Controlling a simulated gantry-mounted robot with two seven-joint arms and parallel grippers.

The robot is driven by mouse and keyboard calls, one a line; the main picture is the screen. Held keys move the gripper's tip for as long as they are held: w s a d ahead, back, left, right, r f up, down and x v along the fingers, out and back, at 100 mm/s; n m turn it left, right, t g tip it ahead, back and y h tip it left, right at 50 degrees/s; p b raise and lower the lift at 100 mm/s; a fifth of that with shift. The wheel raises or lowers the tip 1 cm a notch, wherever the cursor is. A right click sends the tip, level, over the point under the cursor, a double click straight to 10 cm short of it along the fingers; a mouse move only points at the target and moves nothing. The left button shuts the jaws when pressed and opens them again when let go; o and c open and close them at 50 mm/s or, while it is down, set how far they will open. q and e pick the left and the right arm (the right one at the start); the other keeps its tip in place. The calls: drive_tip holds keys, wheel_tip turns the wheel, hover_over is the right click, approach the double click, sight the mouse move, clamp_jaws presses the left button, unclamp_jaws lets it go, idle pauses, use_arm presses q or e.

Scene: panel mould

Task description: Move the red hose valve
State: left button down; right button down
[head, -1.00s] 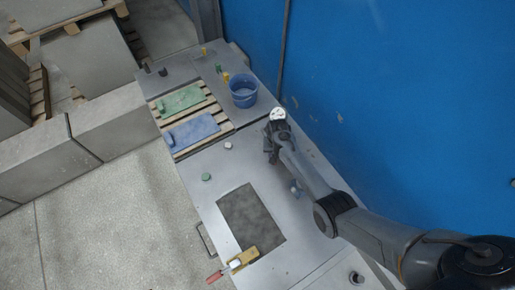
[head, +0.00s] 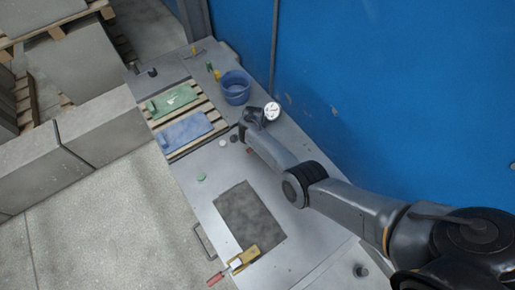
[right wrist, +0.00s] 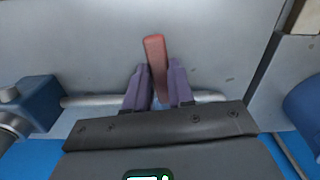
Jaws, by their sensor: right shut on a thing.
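The red hose valve's lever (right wrist: 154,52) stands between the two purple fingers of my right gripper (right wrist: 160,68) in the right wrist view. The fingers are shut on it, low on the lever, and its rounded top sticks out past them. A grey pipe (right wrist: 85,101) runs crosswise behind the fingers. In the head view my right gripper (head: 243,131) is at the back of the grey table, right of the pallet; the fingers themselves are hard to make out. A small red spot (head: 249,151) shows just below it. My left gripper is not in view.
A blue bucket (head: 236,90) and a round gauge (head: 272,111) stand close to my right gripper.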

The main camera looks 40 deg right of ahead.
drive_tip(key=shift+w+f+m+b, duration=0.1)
drive_tip(key=shift+w+m+b, duration=0.45)
drive_tip(key=shift+m, duration=0.25)
drive_tip(key=shift+d, duration=0.1)
drive_tip(key=c, duration=1)
unclamp_jaws()
drive_tip(key=shift+o, duration=0.2)
wheel_tip(320, 180, up, 11)
drive_tip(key=p, duration=0.3)
drive_tip(key=shift+p, duration=0.4)
